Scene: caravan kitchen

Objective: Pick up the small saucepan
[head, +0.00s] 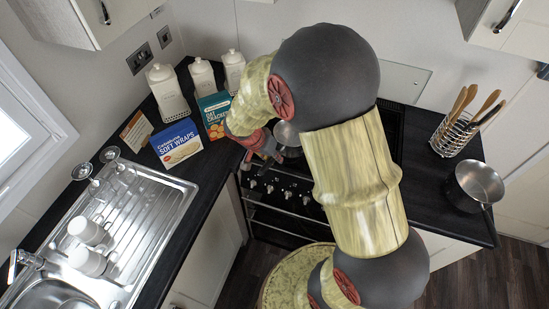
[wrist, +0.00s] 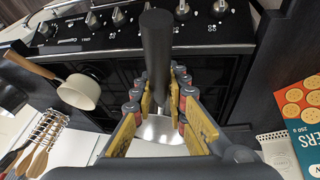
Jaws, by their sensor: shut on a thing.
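My gripper (head: 263,146) is at the front left of the hob, partly hidden by my own arm. In the wrist view my gripper (wrist: 162,92) is shut on the black handle of the small saucepan (wrist: 161,130). The handle runs between the two fingers, and part of the shiny metal body shows below it. In the head view the saucepan (head: 287,133) shows as a small grey metal pan beside my fingers, mostly covered by my arm. I cannot tell whether its base touches the hob.
A larger metal saucepan (head: 476,183) stands on the right counter near a wire utensil holder (head: 456,134). A cream pan (wrist: 79,91) with a wooden handle shows in the wrist view. Boxes of crackers (head: 214,112) and wraps (head: 177,143) and several canisters (head: 168,92) stand left.

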